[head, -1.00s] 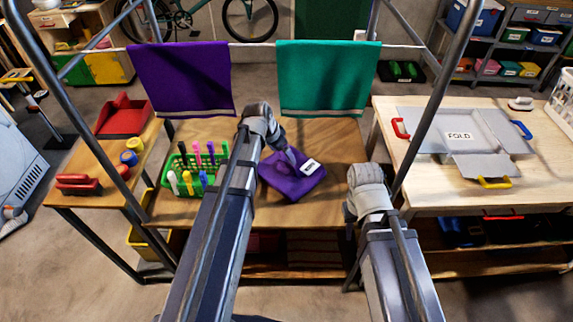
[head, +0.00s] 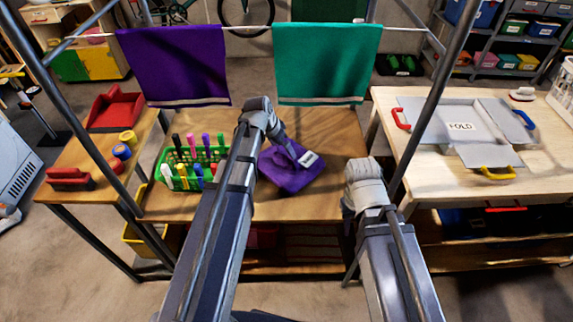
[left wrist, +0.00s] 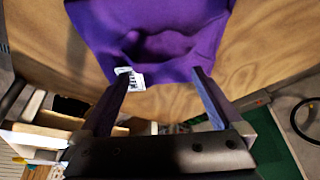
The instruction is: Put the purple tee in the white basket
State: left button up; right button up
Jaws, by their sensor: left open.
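The purple tee (head: 288,178) lies as a folded bundle with a white label on the wooden table. My left gripper (head: 297,156) is over it in the head view and hides part of its upper side. In the left wrist view the gripper (left wrist: 163,75) is open, its fingers apart at the tee's labelled edge. The tee (left wrist: 150,25) fills the upper middle there, with the label by one finger; I cannot tell whether they touch. The white basket (head: 567,90) is cut off at the right edge of the head view. My right wrist is right of the tee; its fingers are hidden.
A green basket of markers (head: 192,165) stands left of the tee. A purple towel (head: 175,65) and a teal towel (head: 328,62) hang on a rail behind. A grey folding board (head: 460,127) lies on the right table. Metal frame posts (head: 430,110) stand between the tables.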

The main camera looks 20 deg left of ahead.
aim_at(286, 155)
pick_arm(q)
jog(key=b+x, duration=0.3)
jog(key=x, duration=0.1)
jog(key=shift+f+b, duration=0.35)
jog(key=shift+b, duration=0.05)
jog(key=shift+r, duration=0.1)
jog(key=shift+s, duration=0.1)
jog(key=shift+c, duration=0.4)
grip_shut()
